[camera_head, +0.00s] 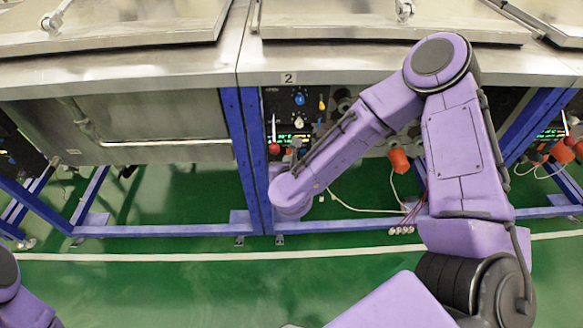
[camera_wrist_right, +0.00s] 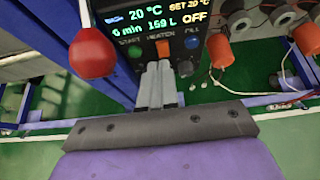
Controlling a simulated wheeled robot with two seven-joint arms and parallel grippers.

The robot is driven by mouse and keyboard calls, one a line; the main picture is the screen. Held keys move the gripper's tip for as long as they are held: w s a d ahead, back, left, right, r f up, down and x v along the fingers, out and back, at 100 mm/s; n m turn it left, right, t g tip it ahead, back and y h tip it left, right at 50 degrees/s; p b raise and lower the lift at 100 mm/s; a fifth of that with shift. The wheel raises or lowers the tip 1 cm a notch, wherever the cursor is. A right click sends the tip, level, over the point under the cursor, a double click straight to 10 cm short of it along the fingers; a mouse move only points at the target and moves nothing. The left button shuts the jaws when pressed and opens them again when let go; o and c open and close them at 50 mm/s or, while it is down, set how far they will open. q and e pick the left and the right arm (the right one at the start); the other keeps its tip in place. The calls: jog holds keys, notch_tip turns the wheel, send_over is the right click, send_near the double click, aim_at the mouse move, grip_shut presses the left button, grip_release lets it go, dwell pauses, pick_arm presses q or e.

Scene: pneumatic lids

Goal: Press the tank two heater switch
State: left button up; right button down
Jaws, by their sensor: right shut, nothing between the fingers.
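The tank two control panel (camera_head: 300,103) sits under the plate marked 2 (camera_head: 289,78) in the head view. In the right wrist view its display (camera_wrist_right: 155,18) reads 20 °C, SET 20 °C, 6 min, 159 L and OFF. Below it are a green START button (camera_wrist_right: 135,51), the orange heater switch (camera_wrist_right: 162,47) and a blue FILL button (camera_wrist_right: 191,43). My right gripper (camera_wrist_right: 159,66) is shut and empty, its tips just below the orange switch in the picture. I cannot tell if they touch it. My left gripper is out of view.
A red ball knob (camera_wrist_right: 93,52) hangs left of the display, close to the fingers. Orange-capped parts (camera_wrist_right: 220,50) and hoses are at the right. Blue frame posts (camera_head: 245,150) stand beside the panel. The green floor (camera_head: 150,285) in front is clear.

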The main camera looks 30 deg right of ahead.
jog(key=r+v, duration=0.1)
jog(key=v, duration=0.8)
jog(key=shift+w+d+r, duration=0.15)
jog(key=shift+d+r, duration=0.05)
jog(key=shift+r, duration=0.2)
